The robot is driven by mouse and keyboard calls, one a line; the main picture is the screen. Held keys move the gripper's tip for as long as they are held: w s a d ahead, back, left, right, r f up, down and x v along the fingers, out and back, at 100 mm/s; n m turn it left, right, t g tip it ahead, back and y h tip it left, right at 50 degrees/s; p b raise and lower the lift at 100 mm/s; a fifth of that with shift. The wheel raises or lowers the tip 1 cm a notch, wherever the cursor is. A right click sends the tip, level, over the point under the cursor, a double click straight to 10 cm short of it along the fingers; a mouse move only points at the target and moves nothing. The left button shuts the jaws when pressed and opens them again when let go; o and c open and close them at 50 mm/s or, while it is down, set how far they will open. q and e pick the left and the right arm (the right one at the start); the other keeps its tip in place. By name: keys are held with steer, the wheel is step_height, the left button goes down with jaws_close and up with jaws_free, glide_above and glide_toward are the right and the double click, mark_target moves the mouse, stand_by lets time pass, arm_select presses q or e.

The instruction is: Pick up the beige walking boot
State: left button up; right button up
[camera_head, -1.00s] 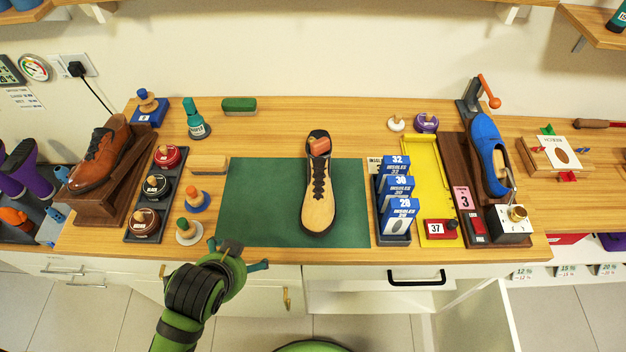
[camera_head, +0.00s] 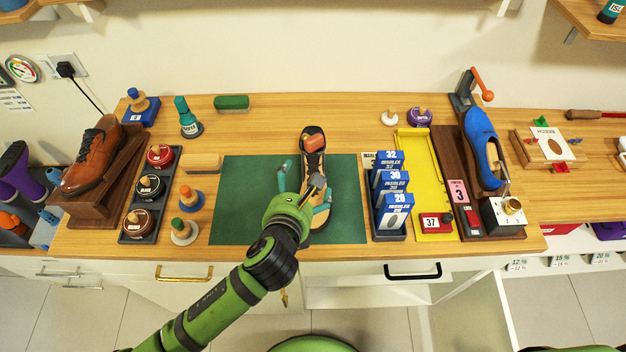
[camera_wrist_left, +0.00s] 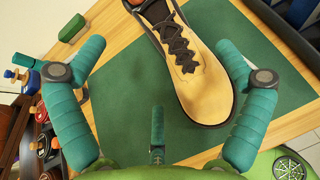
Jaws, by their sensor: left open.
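The beige walking boot (camera_head: 313,165) with dark laces and a dark sole lies on the green mat (camera_head: 245,205) on the workbench, its toe toward the front edge. An orange-red piece shows in its opening. My left gripper (camera_head: 303,190) is over the boot's toe half and hides part of it in the head view. In the left wrist view the boot (camera_wrist_left: 205,85) lies between and beyond the spread teal fingers (camera_wrist_left: 165,85), nearer the right one. The left gripper is open and holds nothing. My right gripper is not in view.
To the right stand blue insole boxes (camera_head: 392,190) and a yellow tray (camera_head: 412,165). To the left are round polish tins (camera_head: 150,187), small brushes (camera_head: 187,198) and a brown shoe (camera_head: 92,160) on a stand. The mat's left part is clear.

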mark_target(307, 178)
arm_select(q)
steer(key=shift+f+p+x, duration=0.15)
steer(key=shift+p+x, duration=0.05)
steer(key=shift+x, duration=1.3)
steer(key=shift+f+p+x, duration=0.15)
steer(key=shift+f+x, duration=0.05)
steer(key=shift+x, duration=1.3)
steer(key=shift+s+d, duration=0.15)
steer(key=shift+s, duration=0.1)
steer(key=shift+r, duration=0.1)
steer(key=c, duration=1.4)
